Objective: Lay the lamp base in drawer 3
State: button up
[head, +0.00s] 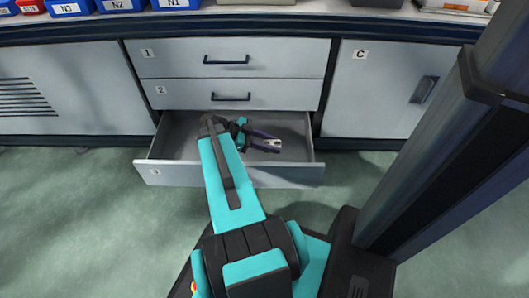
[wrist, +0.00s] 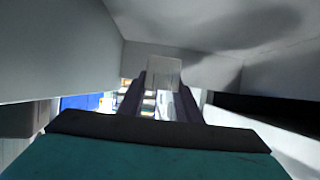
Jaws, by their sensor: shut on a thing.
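Drawer 3 (head: 165,172) is pulled open at the bottom of the cabinet, with its grey inside showing. My gripper (head: 272,146) is over or inside the drawer's right half, with its fingers pointing right. In the wrist view, my gripper (wrist: 160,95) is shut on a small pale grey, partly see-through block, the lamp base (wrist: 164,69), held at the fingertips. In the head view the lamp base is too small to make out clearly. Grey drawer walls surround it in the wrist view. Whether it touches the drawer floor, I cannot tell.
Closed drawers 1 (head: 180,58) and 2 (head: 180,94) are above the open drawer. A closed cabinet door C (head: 375,90) is to the right. Blue bins N3 (head: 68,8), N2 (head: 120,5) and N1 (head: 175,4) stand on the counter. The drawer floor beside my gripper looks bare.

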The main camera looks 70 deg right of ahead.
jog(key=shift+f, duration=1.2)
jog(key=shift+f+b, duration=0.1)
jog(key=shift+b, duration=0.2)
jog(key=shift+f+b, duration=1.05)
jog(key=shift+f, duration=1.35)
jog(key=shift+f, duration=0.15)
jog(key=o, duration=1.1)
jog(key=shift+r, duration=0.2)
jog(key=shift+w+r, duration=0.1)
jog(key=shift+w, duration=0.05)
jog(key=p+v, duration=0.4)
jog(key=v, duration=0.7)
jog(key=shift+w+a+p, duration=0.25)
jog(key=shift+p, duration=0.15)
